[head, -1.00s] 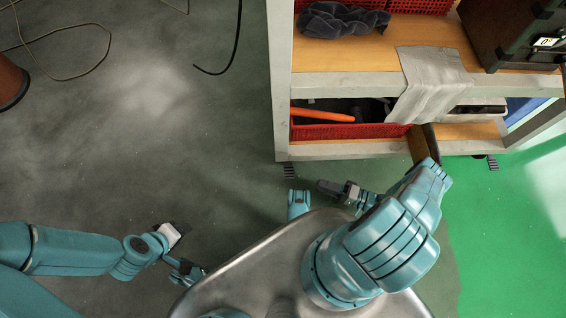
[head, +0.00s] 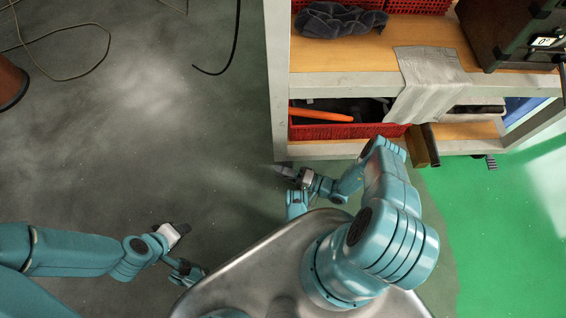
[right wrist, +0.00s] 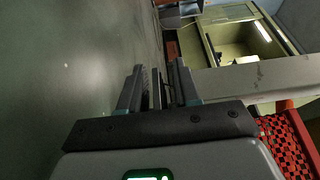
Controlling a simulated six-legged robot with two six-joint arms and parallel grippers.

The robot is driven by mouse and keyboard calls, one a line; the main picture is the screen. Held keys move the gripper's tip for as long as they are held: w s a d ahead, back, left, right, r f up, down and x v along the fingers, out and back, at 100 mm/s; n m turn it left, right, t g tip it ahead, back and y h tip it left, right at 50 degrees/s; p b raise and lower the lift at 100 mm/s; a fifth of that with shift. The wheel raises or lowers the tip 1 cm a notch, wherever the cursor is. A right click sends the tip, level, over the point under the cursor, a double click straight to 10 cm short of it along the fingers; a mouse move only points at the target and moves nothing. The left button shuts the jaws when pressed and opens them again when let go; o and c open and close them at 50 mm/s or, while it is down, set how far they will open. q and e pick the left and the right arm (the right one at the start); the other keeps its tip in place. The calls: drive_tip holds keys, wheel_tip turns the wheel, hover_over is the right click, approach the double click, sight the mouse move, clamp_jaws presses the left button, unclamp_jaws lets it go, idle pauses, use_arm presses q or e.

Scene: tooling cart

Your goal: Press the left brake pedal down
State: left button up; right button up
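The left brake pedal is the small dark ridged tab at the cart's lower left foot. It is now mostly covered by my right gripper (head: 284,171), and I cannot tell whether they touch or how far down the pedal is. In the right wrist view my right gripper (right wrist: 159,80) shows two dark fingers with a narrow gap between them; no held object is clear there.
The cart's pale frame (head: 277,90) rises beside my right gripper. A similar ridged pedal (head: 491,162) shows at the cart's right. A red bin (head: 345,131) and a grey cloth (head: 430,80) are on the shelves. The floor to the left is open, with cables (head: 237,45) farther back.

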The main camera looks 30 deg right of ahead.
clamp_jaws()
drive_tip(key=n, duration=0.1)
drive_tip(key=f+n, duration=0.1)
drive_tip(key=shift+n+t+y, duration=0.3)
drive_tip(key=shift+n+y, duration=0.1)
drive_tip(key=shift+w+d+f+n+y, duration=0.1)
drive_tip(key=shift+f+n+y, duration=0.1)
drive_tip(key=shift+n, duration=0.35)
drive_tip(key=shift+w+f+n+y, duration=0.1)
drive_tip(key=shift+n+y, duration=0.1)
drive_tip(key=shift+n, duration=0.35)
unclamp_jaws()
